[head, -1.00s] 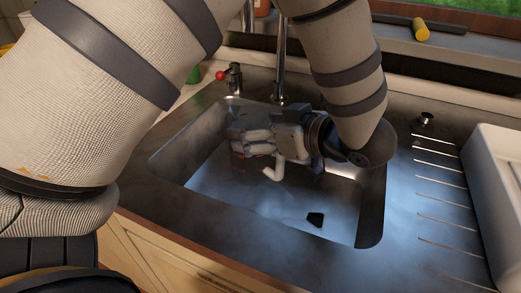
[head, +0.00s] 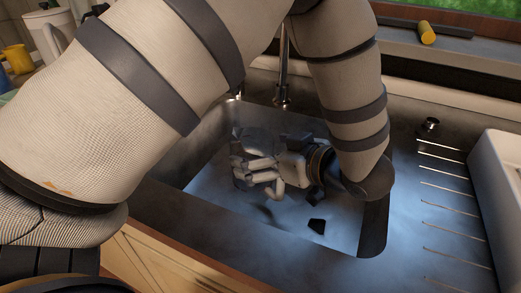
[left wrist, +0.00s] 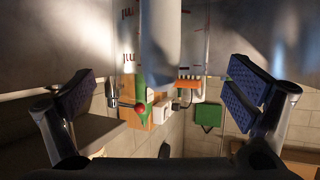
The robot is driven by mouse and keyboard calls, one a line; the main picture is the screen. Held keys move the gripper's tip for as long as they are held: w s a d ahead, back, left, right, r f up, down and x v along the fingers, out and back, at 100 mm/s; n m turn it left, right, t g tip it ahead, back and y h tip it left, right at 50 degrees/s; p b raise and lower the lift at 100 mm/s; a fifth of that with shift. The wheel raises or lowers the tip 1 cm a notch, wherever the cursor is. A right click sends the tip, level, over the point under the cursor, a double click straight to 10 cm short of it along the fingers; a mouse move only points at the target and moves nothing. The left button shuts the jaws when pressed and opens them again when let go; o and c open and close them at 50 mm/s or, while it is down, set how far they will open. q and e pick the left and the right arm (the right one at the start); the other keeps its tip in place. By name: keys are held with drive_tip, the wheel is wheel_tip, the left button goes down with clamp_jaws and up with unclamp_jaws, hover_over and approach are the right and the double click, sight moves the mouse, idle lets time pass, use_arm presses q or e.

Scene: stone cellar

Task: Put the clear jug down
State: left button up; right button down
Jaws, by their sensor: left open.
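The clear jug (left wrist: 200,42) shows in the left wrist view as a see-through wall with red measuring marks. A pale upright bar, which looks like its handle (left wrist: 160,45), stands between my fingers. My left gripper (left wrist: 160,92) is open, with a blue-padded finger on each side, both apart from the bar. In the head view my left gripper (head: 255,170) is low inside the sink basin (head: 215,217). The jug cannot be made out clearly there, and its base is hidden. My right gripper is not in view.
The tap (head: 283,65) rises behind the basin. A ribbed draining area (head: 440,190) and a white rack or tub (head: 500,190) are at the right. A white pitcher (head: 48,35) and a yellow cup (head: 17,60) stand at the upper left. A red-knobbed lever (left wrist: 140,108) shows in the wrist view.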

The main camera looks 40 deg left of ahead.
use_arm(q)
drive_tip(key=w+v, duration=0.1)
drive_tip(key=v, duration=1)
drive_tip(key=shift+s, duration=0.45)
drive_tip(key=shift+r, duration=0.15)
